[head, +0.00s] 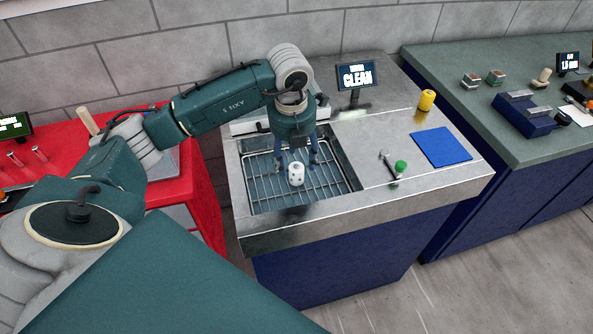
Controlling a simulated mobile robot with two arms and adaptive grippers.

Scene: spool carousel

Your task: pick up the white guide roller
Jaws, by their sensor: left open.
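The white guide roller (296,174) stands on the wire rack in the sunken basin (325,197) of the metal counter. It is a small white cylinder with dark spots. My left gripper (296,164) points down from above, with its fingers spread on either side of the roller's upper part or just above it. I cannot tell whether the fingers touch it. My right gripper is not in view.
A screen reading CLEAN (357,76) stands behind the basin. On the counter to the right are a blue mat (441,147), a yellow cylinder (426,100), a green-capped item (400,167) and a metal tool (387,159). A red bench (200,185) adjoins at left.

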